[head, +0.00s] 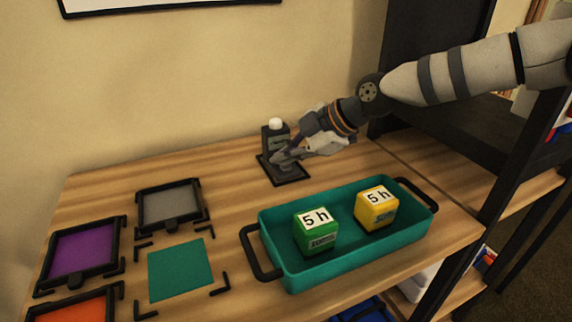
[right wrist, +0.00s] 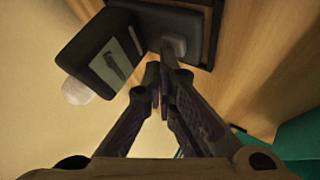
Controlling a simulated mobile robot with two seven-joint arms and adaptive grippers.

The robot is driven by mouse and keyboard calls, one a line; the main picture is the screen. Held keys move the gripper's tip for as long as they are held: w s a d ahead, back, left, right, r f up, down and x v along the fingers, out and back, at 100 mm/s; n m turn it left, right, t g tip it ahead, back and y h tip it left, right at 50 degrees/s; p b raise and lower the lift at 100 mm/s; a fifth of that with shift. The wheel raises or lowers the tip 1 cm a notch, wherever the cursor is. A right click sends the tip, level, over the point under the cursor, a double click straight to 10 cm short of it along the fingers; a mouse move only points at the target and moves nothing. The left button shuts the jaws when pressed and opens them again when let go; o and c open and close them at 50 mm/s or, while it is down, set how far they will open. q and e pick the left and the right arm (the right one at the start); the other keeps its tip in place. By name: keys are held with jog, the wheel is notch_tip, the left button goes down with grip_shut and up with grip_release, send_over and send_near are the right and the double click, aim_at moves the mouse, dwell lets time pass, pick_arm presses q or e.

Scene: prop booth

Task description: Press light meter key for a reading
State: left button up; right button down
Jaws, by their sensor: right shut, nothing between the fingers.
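The light meter (head: 275,140) stands upright on a dark base plate at the back of the wooden table. It has a white dome on top and a small screen on its front. In the right wrist view the light meter (right wrist: 103,52) shows its screen, the dome at left and a pale key (right wrist: 174,47) low on its front. My right gripper (head: 280,157) is shut and empty, with its fingertips at the front of the meter. In the wrist view the tips (right wrist: 158,72) are just short of the key in the picture; I cannot tell whether they touch it. My left gripper is not in view.
A teal tray (head: 292,281) with black handles holds a green box (head: 316,236) and a yellow box (head: 376,212), each marked "5 h". Framed purple (head: 84,253), grey (head: 172,207) and orange (head: 75,310) panels and a teal square (head: 180,269) lie at left. A dark shelf stands at right.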

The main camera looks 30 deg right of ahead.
aim_at(286, 168)
jog(key=shift+f, duration=0.15)
dwell(0.3)
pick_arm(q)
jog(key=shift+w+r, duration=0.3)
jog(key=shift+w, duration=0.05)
pick_arm(e)
jog(key=shift+r, duration=0.9)
jog(key=shift+r+p, duration=0.8)
jog(key=shift+r, duration=1.75)
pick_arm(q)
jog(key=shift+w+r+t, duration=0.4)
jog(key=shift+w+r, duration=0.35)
